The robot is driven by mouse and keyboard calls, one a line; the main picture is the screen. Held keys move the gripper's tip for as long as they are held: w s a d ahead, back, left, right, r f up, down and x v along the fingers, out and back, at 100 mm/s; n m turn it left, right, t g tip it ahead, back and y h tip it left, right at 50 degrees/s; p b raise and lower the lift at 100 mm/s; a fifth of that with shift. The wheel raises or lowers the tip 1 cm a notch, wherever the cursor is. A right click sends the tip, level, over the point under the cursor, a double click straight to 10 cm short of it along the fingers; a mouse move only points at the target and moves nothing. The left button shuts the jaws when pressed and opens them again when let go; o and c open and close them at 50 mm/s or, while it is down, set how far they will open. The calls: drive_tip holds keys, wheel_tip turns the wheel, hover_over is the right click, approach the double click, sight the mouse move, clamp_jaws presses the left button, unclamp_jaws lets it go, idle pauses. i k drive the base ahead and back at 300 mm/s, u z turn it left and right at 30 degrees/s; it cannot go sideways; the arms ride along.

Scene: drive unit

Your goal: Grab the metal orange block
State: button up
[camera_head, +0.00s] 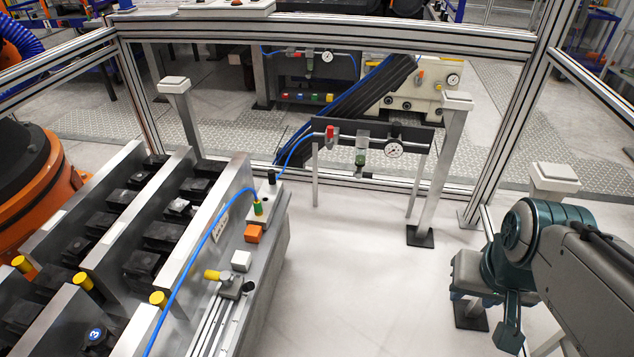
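The orange block (253,233) is a small cube on the metal ledge along the right side of the drive unit, left of the picture's middle. A white-grey block (241,261) sits just in front of it. My arm comes in from the right edge with a dark teal joint. My gripper (508,328) seems to be at the lower right, well apart from the orange block. Its fingers are partly hidden by the arm, so I cannot tell whether it is open or shut.
A blue hose (200,248) curves over the ledge beside the orange block. A yellow-knobbed fitting (228,280) stands in front of the blocks. Metal rails with dark blocks (163,235) fill the left. A pressure gauge (393,149) stands behind. The white floor (350,275) is clear.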

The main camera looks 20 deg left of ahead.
sight(252, 232)
drive_tip(key=i, duration=1.45)
drive_tip(key=u, duration=1.3)
drive_tip(key=i, duration=0.8)
drive_tip(key=u, duration=0.7)
